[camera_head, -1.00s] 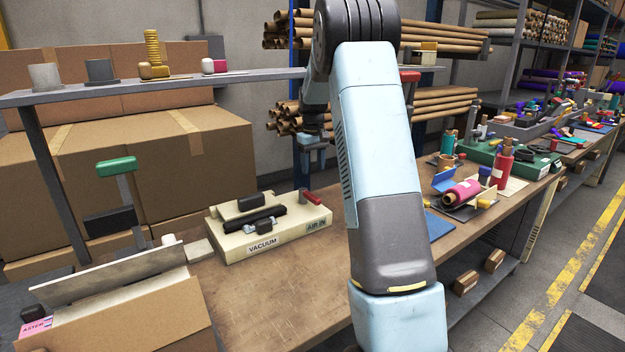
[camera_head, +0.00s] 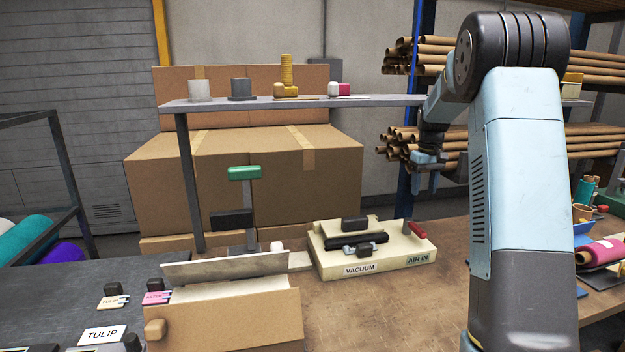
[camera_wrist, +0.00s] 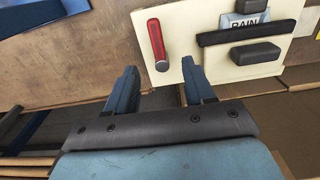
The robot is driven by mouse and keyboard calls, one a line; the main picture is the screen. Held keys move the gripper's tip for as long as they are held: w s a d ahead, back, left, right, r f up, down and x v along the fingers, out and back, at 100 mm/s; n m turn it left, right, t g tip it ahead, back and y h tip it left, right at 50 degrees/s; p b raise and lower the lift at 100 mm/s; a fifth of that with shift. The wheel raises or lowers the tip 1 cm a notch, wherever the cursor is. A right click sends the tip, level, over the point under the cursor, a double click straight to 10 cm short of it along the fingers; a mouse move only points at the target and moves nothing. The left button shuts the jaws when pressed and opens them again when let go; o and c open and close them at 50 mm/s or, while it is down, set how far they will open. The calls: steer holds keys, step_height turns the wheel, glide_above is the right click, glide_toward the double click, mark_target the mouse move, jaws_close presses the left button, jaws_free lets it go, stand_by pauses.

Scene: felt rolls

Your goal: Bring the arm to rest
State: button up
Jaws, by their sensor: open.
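My gripper (camera_head: 428,180) hangs in the head view at the left of my raised arm, in front of the stacked cardboard tubes and above the workbench. In the wrist view my gripper (camera_wrist: 158,88) shows two blue fingers spread apart with nothing between them. The cream vacuum unit (camera_head: 372,249) lies below and left of it on the bench, apart from the fingers. The unit (camera_wrist: 185,20) also shows past the fingertips in the wrist view, with its red handle (camera_wrist: 157,45) and black bar.
A grey shelf (camera_head: 300,103) carrying small pots and spools spans above the bench. An open cardboard box (camera_head: 235,320) with a pale board stands at the front left. Large cartons (camera_head: 215,185) stand behind. A pink roll (camera_head: 600,252) lies at the right. Bare bench (camera_head: 400,310) lies before the vacuum unit.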

steer(key=s+a+r+t, duration=0.1)
steer(key=s+a+r, duration=0.45)
steer(key=s, duration=0.45)
steer(key=s+a+r+t, duration=0.2)
steer(key=s+a+r, duration=0.3)
steer(key=s+r, duration=0.3)
steer(key=s+a+f, duration=0.1)
steer(key=s+a, duration=0.1)
steer(key=s, duration=0.5)
steer(key=s+a+f+m+t, duration=0.1)
steer(key=s+a+f, duration=0.1)
steer(key=s, duration=0.6)
steer(key=s+a+f+t, duration=0.1)
steer(key=s+a+f, duration=0.1)
steer(key=s, duration=0.6)
steer(key=shift+s+a+m, duration=0.25)
steer(key=shift+a+m, duration=0.05)
steer(key=shift+a, duration=0.05)
steer(key=shift+c, duration=0.2)
steer(key=shift+c, duration=0.8)
